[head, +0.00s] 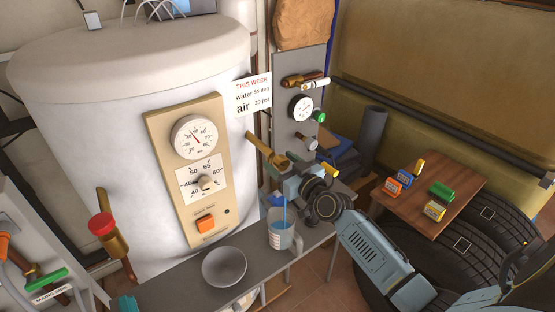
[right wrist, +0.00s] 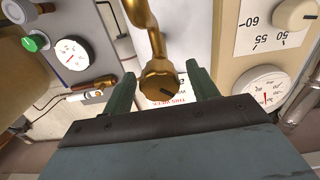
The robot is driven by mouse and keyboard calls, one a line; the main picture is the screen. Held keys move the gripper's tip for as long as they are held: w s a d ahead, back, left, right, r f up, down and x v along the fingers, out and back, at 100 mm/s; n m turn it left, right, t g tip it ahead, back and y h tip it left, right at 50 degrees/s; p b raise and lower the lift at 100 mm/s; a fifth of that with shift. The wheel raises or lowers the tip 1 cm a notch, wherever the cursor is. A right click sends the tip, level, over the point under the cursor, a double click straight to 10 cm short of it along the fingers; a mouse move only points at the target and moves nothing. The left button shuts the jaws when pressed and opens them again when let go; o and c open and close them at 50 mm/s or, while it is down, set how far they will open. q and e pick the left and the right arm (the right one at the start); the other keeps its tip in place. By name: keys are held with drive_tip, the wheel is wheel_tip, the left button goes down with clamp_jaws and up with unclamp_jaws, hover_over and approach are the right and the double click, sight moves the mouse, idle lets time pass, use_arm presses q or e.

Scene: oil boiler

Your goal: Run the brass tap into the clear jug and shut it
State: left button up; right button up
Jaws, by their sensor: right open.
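The brass tap (head: 268,152) sticks out beside the boiler panel in the head view. My right gripper (head: 283,170) is at the tap and partly hides it. In the right wrist view the tap's round brass knob (right wrist: 160,82) lies between the two green fingers of this open gripper, with gaps on both sides. A blue stream (head: 285,212) falls below the gripper into the clear jug (head: 281,240). The jug stands upright on the grey bench (head: 180,290); its fill level is hard to read.
A grey bowl (head: 224,267) stands left of the jug. A red-capped brass valve (head: 103,224) is further left. The boiler panel (head: 190,165) with dials and an orange switch is behind. A wooden table (head: 460,195) with coloured blocks and black tyres (head: 490,250) are at right.

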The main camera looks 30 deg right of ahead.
drive_tip(key=shift+w, duration=1.1)
drive_tip(key=c, duration=1)
drive_tip(key=shift+m, duration=0.4)
drive_tip(key=m, duration=0.3)
drive_tip(key=shift+m, duration=0.3)
drive_tip(key=m, duration=0.4)
drive_tip(key=shift+m, duration=0.4)
